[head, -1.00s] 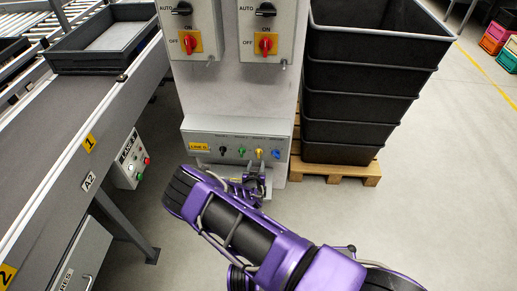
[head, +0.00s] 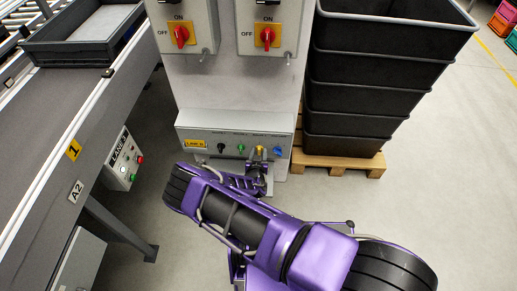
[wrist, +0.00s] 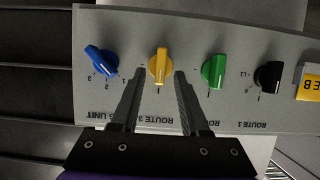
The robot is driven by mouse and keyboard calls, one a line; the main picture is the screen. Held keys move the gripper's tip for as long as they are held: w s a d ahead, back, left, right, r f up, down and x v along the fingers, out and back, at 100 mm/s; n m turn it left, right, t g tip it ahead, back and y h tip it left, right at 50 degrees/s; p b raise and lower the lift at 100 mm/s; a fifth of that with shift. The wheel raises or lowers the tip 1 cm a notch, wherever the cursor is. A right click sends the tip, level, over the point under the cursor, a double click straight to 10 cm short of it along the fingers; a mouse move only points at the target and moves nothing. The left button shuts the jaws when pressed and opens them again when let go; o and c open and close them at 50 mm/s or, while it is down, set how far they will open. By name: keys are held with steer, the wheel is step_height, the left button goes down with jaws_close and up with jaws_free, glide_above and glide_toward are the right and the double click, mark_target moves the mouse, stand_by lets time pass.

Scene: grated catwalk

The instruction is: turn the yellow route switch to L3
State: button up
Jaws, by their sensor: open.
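The yellow route switch (wrist: 159,65) is a knob in a row on a grey sloped panel (wrist: 260,40), seen upside down in the wrist view. It carries a pale pointer line along its length; I cannot read which position it marks. In the head view the yellow switch (head: 259,150) shows just above my gripper (head: 258,168). In the wrist view my gripper (wrist: 159,73) is open, one fingertip on each side of the yellow switch. A gap shows on both sides, and I cannot tell whether the fingertips reach its depth.
A blue knob (wrist: 100,60) is left of the yellow one in the wrist view; green (wrist: 213,70) and black (wrist: 268,76) knobs are right. Stacked black crates (head: 375,85) stand on a pallet (head: 340,164) to the right. A conveyor (head: 50,125) runs along the left.

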jaws_close()
stand_by(0.3)
steer(key=shift+d, duration=0.1)
steer(key=m+y, duration=0.1)
steer(key=m+p, duration=0.1)
steer(key=shift+d+m+y, duration=0.35)
steer(key=shift+m+y, duration=0.05)
steer(key=m, duration=0.1)
steer(key=m+y, duration=0.1)
steer(key=d+m+y, duration=0.1)
steer(key=shift+f+m+t+b, duration=0.3)
steer(key=shift+f+m+t, duration=0.05)
steer(key=shift+m+t, duration=0.05)
steer(key=m, duration=0.1)
steer(key=m+t+y, duration=0.1)
steer(key=shift+d+f+m+y, duration=0.15)
steer(key=shift+f+m+y, duration=0.15)
steer(key=shift+m, duration=0.1)
steer(key=m, duration=0.2)
steer(key=m+t+y, duration=0.1)
steer(key=m, duration=0.1)
steer(key=shift+f+t, duration=0.3)
steer(key=shift+y, duration=0.3)
